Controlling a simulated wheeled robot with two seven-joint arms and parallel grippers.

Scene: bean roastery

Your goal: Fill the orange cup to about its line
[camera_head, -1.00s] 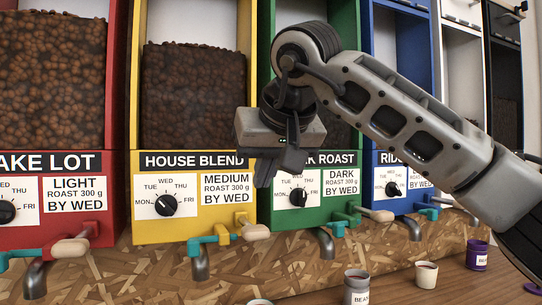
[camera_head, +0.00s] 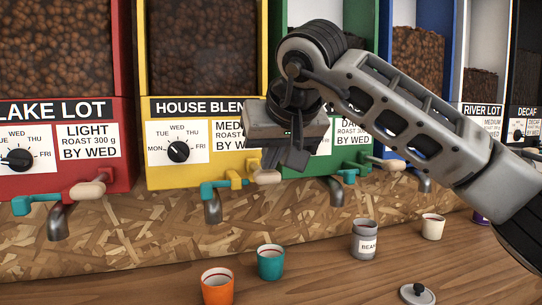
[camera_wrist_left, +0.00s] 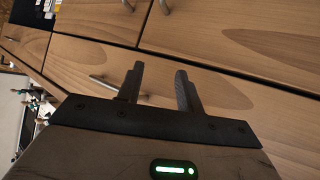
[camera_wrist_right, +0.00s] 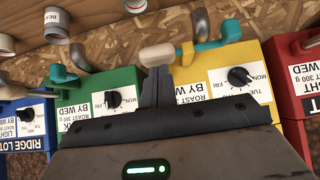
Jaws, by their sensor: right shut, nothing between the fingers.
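My right gripper (camera_head: 290,158) is shut and empty in front of the House Blend and Dark Roast dispensers. Its fingertips are close to the cream handle (camera_head: 267,177) of the yellow House Blend dispenser (camera_head: 160,115); the handle (camera_wrist_right: 157,54) is just beyond them in the right wrist view. I cannot tell if they touch. My left gripper (camera_wrist_left: 160,88) is open and empty, over wooden drawer fronts.
A teal cup (camera_head: 270,262), a grey bean jar (camera_head: 364,240), a white cup (camera_head: 433,227) and a loose lid (camera_head: 418,294) stand on the counter. The red Lake Lot dispenser (camera_head: 115,170) is left, the green one (camera_head: 325,190) right. Metal spouts (camera_head: 212,208) hang above the counter.

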